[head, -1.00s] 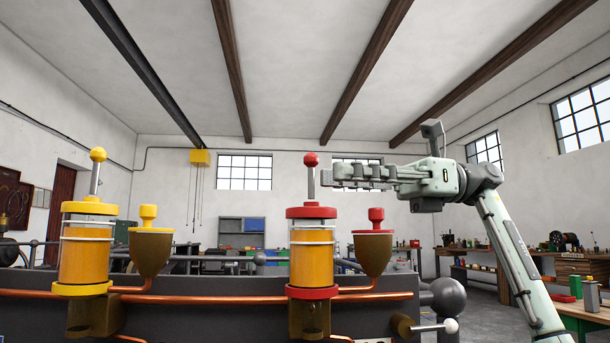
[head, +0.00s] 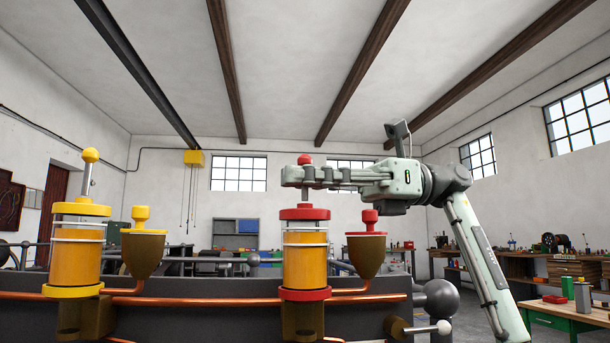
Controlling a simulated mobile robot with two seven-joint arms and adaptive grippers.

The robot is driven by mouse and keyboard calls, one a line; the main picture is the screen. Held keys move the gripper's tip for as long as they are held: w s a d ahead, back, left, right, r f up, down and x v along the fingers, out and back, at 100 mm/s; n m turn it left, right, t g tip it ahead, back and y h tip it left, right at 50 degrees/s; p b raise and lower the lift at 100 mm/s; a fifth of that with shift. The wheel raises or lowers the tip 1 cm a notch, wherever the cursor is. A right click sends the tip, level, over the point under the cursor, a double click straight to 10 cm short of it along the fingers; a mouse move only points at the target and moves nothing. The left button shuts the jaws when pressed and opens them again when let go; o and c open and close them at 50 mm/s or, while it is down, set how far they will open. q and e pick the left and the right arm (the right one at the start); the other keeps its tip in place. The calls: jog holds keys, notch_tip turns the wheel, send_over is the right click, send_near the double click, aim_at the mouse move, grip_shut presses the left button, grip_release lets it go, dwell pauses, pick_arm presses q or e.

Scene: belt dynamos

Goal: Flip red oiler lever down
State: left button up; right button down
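The red oiler (head: 304,253) is an amber glass cylinder with red caps. Its upright lever ends in a red ball (head: 305,159). My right gripper (head: 290,176) reaches in from the right, level, just below the ball. Its fingers cross the lever stem and hide most of it; a short piece of stem (head: 305,195) shows below them. I cannot tell whether the fingers touch the stem or how far apart they are, as I see them side-on. My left gripper is not in view.
A yellow oiler (head: 76,252) with its lever upright stands at the left. A brass cup with a red cap (head: 366,252) is right of the red oiler, and a yellow-capped cup (head: 142,250) is beside the yellow one. A copper pipe (head: 210,300) runs along the dark machine.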

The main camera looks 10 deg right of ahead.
jog(key=shift+r+n, duration=0.3)
jog(key=n, duration=0.1)
jog(key=s+n+p, duration=0.1)
jog(key=n, duration=0.1)
jog(key=shift+d, duration=0.1)
jog(key=shift+s+f+n+h, duration=0.2)
jog(key=shift+n+h, duration=0.1)
jog(key=shift+n, duration=0.3)
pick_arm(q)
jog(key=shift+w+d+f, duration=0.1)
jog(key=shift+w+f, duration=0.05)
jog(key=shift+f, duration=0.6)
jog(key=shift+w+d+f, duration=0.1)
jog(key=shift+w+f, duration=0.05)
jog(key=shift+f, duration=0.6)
pick_arm(e)
jog(key=shift+s+n+t, duration=0.2)
jog(key=shift+n+t, duration=0.2)
jog(key=shift+n, duration=0.5)
jog(key=shift+f, duration=0.1)
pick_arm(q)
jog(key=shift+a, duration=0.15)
pick_arm(e)
jog(key=c, duration=1.7)
grip_release()
jog(key=shift+s, duration=0.15)
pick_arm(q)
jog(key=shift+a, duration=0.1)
pick_arm(e)
jog(key=shift+f, duration=0.1)
